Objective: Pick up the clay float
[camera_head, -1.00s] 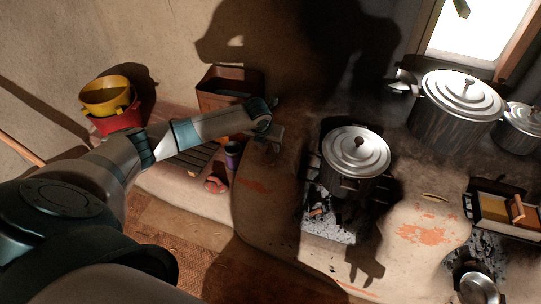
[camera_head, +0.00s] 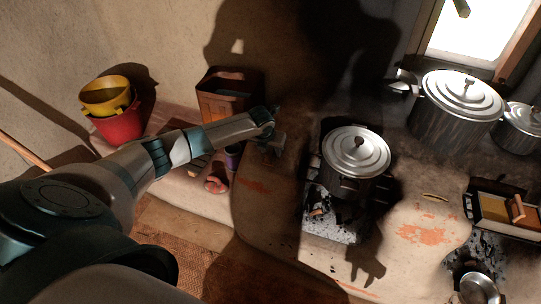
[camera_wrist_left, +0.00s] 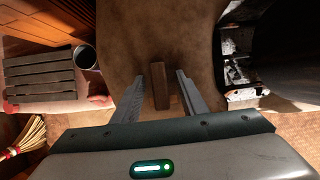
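My left gripper (camera_head: 271,148) reaches in over the mud ledge to the left of the lidded pot. In the left wrist view its two fingers (camera_wrist_left: 158,93) are open and apart. A narrow brown wooden block (camera_wrist_left: 158,86), which may be the handle of the clay float, shows between the fingers with a gap on each side. No contact with it is visible. In the head view the gripper and wrist hide this spot, so I cannot make out the block there. My right gripper is not in view.
A lidded pot (camera_head: 357,152) stands on the hearth just right of my left gripper. A purple cup (camera_head: 233,158) and a slatted rack (camera_wrist_left: 40,77) are to its left. A wooden-handled item (camera_head: 505,212) lies far right. A broom (camera_wrist_left: 27,138) shows in the wrist view.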

